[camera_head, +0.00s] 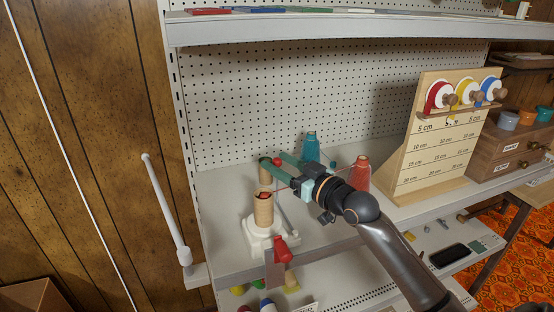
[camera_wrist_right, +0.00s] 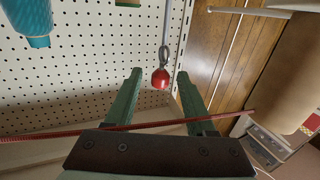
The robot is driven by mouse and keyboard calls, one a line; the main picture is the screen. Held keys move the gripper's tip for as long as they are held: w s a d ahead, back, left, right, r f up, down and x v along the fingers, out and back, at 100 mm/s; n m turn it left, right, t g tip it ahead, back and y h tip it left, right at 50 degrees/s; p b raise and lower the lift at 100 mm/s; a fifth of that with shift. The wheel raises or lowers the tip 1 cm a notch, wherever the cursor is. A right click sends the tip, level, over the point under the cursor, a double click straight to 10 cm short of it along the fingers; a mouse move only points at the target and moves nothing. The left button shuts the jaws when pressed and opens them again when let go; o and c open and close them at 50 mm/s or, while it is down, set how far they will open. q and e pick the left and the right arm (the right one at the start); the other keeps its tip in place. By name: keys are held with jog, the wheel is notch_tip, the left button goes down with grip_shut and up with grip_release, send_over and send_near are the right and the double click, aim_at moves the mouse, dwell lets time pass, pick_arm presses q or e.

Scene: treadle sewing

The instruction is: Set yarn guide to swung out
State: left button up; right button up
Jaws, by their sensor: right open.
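The yarn guide shows as a rod with a wire loop and a red ball knob (camera_wrist_right: 160,78) at its end. The knob also shows in the head view (camera_head: 277,161), above the shelf beside the winder. My right gripper (camera_wrist_right: 159,74) is open, its two green fingers on either side of the knob, with gaps visible. In the head view my right gripper (camera_head: 275,164) reaches in from the right. The winder has a white base (camera_head: 258,238) and an upright tan spool (camera_head: 263,210). Part of the guide is hidden behind my gripper. My left gripper is out of view.
A teal cone (camera_head: 311,148) and a red cone (camera_head: 359,174) stand near my right arm. A wooden measuring board (camera_head: 425,150) stands at right. A white rod (camera_head: 165,205) rises at left.

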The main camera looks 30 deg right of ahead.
jog(key=shift+w+a, duration=0.1)
jog(key=shift+w, duration=0.4)
grip_shut()
dwell(1.2)
